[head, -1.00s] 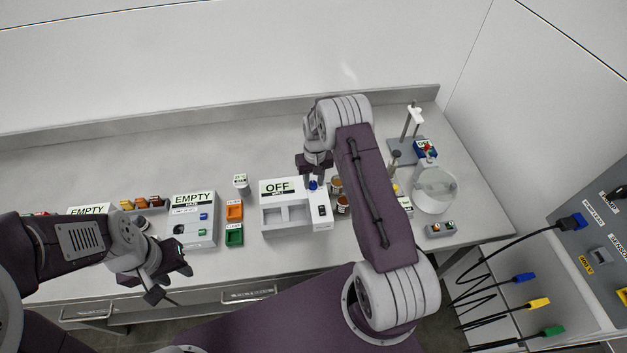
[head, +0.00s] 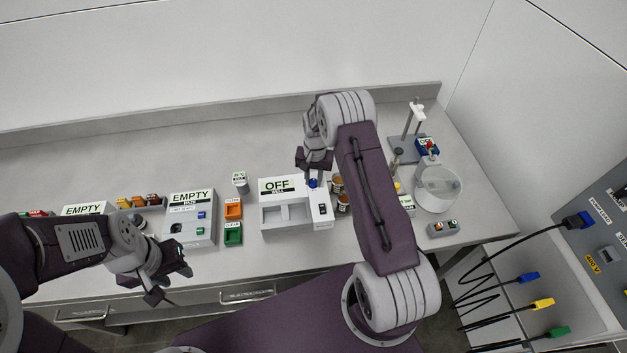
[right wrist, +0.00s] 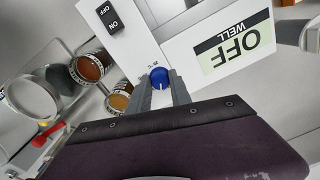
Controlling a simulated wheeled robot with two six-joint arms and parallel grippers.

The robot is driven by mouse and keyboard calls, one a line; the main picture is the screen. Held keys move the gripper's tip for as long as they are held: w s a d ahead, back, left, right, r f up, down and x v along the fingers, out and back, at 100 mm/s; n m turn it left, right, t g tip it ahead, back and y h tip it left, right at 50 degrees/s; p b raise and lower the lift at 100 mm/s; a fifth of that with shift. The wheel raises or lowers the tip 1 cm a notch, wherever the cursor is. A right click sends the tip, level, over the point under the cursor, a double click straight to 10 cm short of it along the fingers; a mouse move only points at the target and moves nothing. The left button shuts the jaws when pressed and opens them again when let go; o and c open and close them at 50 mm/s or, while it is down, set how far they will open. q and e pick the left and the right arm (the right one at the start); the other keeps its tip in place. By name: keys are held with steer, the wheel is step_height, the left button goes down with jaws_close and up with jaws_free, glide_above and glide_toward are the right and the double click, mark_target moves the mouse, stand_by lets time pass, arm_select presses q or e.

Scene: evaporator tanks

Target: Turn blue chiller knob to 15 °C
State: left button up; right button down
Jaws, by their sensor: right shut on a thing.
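The white chiller box (head: 290,225) has a display reading OFF with WELL under it. Its blue knob (head: 313,183) is on the top right, and also shows in the right wrist view (right wrist: 159,76) with a pale pointer line. Small scale marks beside the knob are too small to read. My right gripper (head: 313,174) reaches down from above and is shut on the blue knob, with one finger on each side in the right wrist view (right wrist: 160,88). My left gripper (head: 172,278) is open and empty in front of the bench's left part.
A rocker switch (right wrist: 110,16) marked ON and OFF is on the box near the knob. Brown-filled jars (head: 342,202) stand close to the box's right. A grey EMPTY box (head: 192,232), orange tray (head: 233,209) and green tray (head: 233,234) are to the left.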

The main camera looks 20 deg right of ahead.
mark_target(315, 181)
steer(key=m, duration=0.3)
steer(key=shift+w+b, duration=0.15)
steer(key=shift+b, duration=0.25)
steer(key=shift+r+m, duration=0.15)
steer(key=shift+m, duration=1.85)
steer(key=c, duration=1.3)
jaws_free()
steer(key=shift+c, duration=0.2)
steer(key=shift+o, duration=0.9)
steer(key=shift+d, duration=0.1)
steer(key=shift+b, duration=0.3)
steer(key=shift+r, duration=0.25)
step_height(315, 181, up, 8)
steer(key=b, duration=0.2)
steer(key=shift+s+r, duration=0.2)
